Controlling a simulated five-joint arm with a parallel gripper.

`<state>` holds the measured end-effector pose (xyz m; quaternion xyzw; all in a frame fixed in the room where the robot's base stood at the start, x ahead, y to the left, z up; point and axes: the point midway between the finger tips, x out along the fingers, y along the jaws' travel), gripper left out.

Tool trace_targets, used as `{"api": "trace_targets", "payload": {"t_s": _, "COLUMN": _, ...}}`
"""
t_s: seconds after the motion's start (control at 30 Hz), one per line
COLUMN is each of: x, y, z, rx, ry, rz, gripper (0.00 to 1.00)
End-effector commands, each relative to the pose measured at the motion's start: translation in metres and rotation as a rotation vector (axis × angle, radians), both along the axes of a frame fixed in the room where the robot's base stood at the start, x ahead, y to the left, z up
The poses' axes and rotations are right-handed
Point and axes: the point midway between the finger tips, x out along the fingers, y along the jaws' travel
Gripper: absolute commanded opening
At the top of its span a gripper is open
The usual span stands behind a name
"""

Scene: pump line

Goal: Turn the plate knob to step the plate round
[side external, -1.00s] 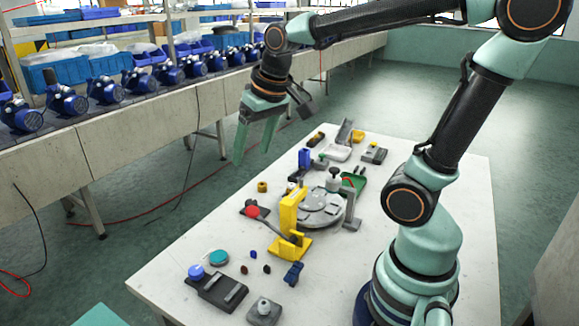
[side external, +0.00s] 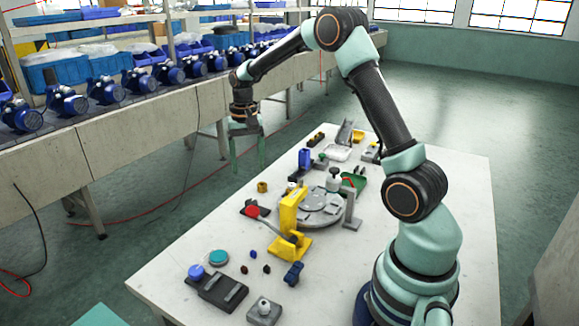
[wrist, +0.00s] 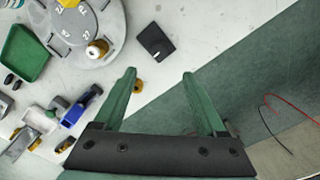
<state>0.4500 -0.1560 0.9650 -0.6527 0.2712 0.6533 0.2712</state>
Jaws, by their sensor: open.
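The round grey plate (side external: 322,215) lies on the table behind a yellow bracket (side external: 289,214). It also shows at the upper left of the wrist view (wrist: 108,20), with number marks on it. My gripper (side external: 248,168) is open and empty, pointing down above the table's far left edge, apart from the plate. Its two green fingers (wrist: 160,85) are spread.
A red-ended lever (side external: 252,211) reaches left from the yellow bracket. A blue part (side external: 305,159) and a green tray (side external: 354,178) stand behind the plate. A black block (wrist: 155,42) lies near the table edge.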

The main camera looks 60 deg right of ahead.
Motion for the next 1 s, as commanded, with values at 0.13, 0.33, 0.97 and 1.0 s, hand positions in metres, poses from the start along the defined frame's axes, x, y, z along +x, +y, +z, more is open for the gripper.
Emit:
{"api": "trace_targets", "payload": {"t_s": 0.13, "x": -0.001, "y": 0.000, "z": -0.019, "rx": 0.001, "ry": 0.004, "rz": 0.000, "gripper": 0.73}}
{"api": "trace_targets", "payload": {"t_s": 0.33, "x": -0.001, "y": 0.001, "z": -0.059, "rx": 0.002, "ry": 0.005, "rz": 0.001, "gripper": 0.73}}
{"api": "trace_targets", "payload": {"t_s": 0.97, "x": 0.000, "y": 0.000, "z": -0.116, "rx": -0.001, "ry": -0.001, "rz": 0.002, "gripper": 0.73}}
{"api": "trace_targets", "payload": {"t_s": 1.0, "x": 0.000, "y": 0.000, "z": -0.116, "rx": -0.001, "ry": -0.001, "rz": 0.002, "gripper": 0.73}}
